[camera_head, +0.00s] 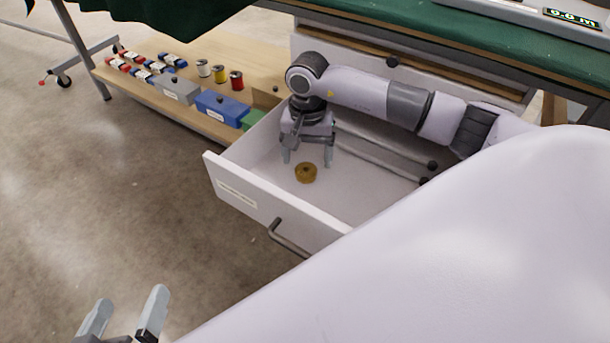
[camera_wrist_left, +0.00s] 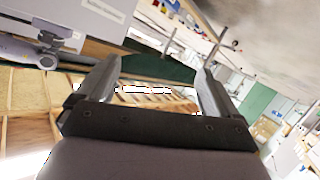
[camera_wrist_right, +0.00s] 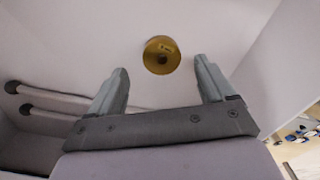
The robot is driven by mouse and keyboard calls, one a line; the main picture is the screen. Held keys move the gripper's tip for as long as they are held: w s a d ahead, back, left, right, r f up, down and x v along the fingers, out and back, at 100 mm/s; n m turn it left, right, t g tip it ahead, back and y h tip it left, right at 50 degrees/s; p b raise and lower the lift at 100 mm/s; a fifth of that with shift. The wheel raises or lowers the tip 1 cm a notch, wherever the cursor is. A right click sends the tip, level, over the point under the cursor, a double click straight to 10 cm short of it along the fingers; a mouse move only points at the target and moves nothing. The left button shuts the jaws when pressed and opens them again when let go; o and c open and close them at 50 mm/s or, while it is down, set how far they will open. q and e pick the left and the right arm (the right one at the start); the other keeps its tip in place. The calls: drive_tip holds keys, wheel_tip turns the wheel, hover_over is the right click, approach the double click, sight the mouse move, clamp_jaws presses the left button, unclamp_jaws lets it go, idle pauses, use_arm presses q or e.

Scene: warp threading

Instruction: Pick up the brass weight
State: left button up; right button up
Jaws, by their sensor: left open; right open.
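The brass weight (camera_head: 306,173) is a small round gold-brown disc lying on the floor of the open white drawer (camera_head: 235,201). In the right wrist view the brass weight (camera_wrist_right: 161,55) shows a dark centre and lies just beyond and between the fingertips. My right gripper (camera_head: 307,160) is open and empty, reaching down inside the drawer just behind the weight; its fingers also show in the right wrist view (camera_wrist_right: 163,78). My left gripper (camera_head: 128,303) is open and empty, over the bare floor at the bottom left, away from the drawer.
Grey rods (camera_head: 385,147) with dark ends lie in the drawer to the weight's right. The drawer's front has a dark handle (camera_head: 287,240). A wooden shelf (camera_head: 132,74) at the left holds thread spools (camera_head: 219,75) and a blue box (camera_head: 222,106).

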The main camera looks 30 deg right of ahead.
sight(306, 163)
wheel_tip(306, 163, down, 3)
drive_tip(key=shift+w+f+b, duration=0.1)
drive_tip(key=shift+f+b, duration=0.1)
drive_tip(key=shift+b, duration=0.2)
drive_tip(key=shift+r, duration=0.1)
drive_tip(key=c, duration=1.2)
